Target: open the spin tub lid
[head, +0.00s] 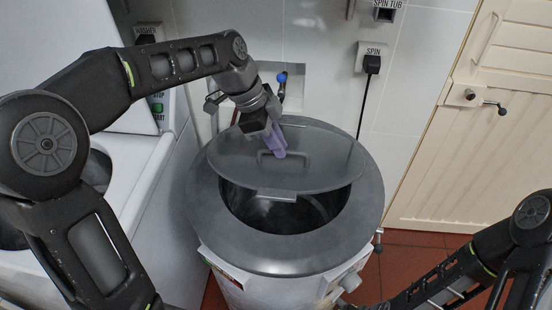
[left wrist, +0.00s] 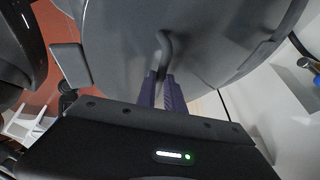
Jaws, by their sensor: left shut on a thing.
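The spin tub (head: 255,257) is a round white-bodied tub with a grey top ring. Its grey lid (head: 325,160) is tilted up at the front, and the dark opening (head: 285,212) shows below its front edge. My left gripper (head: 277,152) is over the lid at its handle (head: 297,158). In the left wrist view, the purple fingers (left wrist: 162,90) are shut on the bar of the handle (left wrist: 165,50). The lid's underside is hidden. Of my right arm, only links show at the lower right, and its gripper cannot be made out.
A white washer (head: 130,170) stands close on the left. A SPIN outlet (head: 371,57) with a black plug and cord is on the tiled wall behind. A cream door (head: 510,110) is on the right, above red floor tiles (head: 410,250).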

